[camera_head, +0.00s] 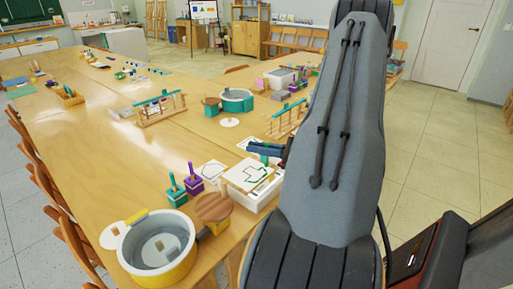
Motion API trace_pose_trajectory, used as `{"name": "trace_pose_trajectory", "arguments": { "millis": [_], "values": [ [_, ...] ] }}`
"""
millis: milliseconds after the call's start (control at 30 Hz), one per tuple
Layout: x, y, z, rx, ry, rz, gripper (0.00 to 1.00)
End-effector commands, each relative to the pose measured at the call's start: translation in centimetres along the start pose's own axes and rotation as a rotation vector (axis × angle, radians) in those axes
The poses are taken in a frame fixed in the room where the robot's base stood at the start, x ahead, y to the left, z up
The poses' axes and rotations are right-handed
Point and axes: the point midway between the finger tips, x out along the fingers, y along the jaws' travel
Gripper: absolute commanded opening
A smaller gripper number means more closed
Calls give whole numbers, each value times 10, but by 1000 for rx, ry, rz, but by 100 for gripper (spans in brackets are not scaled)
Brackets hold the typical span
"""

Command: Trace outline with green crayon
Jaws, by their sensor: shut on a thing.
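A white sheet (240,184) lies on top of a white box-like tray (262,200) near the table's right edge. An outline shows on the sheet, partly in green and partly dark. My gripper (264,154) is just above the far edge of the sheet, shut on a small green crayon (265,160). The crayon is small in this view, and I cannot tell whether its tip touches the sheet. My arm hides the space to the right of the gripper.
Wooden racks (160,112) stand farther back. The left table middle is clear.

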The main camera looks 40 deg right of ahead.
Motion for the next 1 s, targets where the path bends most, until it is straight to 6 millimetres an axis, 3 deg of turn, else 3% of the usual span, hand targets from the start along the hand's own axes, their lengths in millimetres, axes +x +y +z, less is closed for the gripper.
{"name": "trace_pose_trajectory", "arguments": {
  "millis": [1000],
  "values": [
    [-2,0,-10,0,0,0,0]
  ]
}}
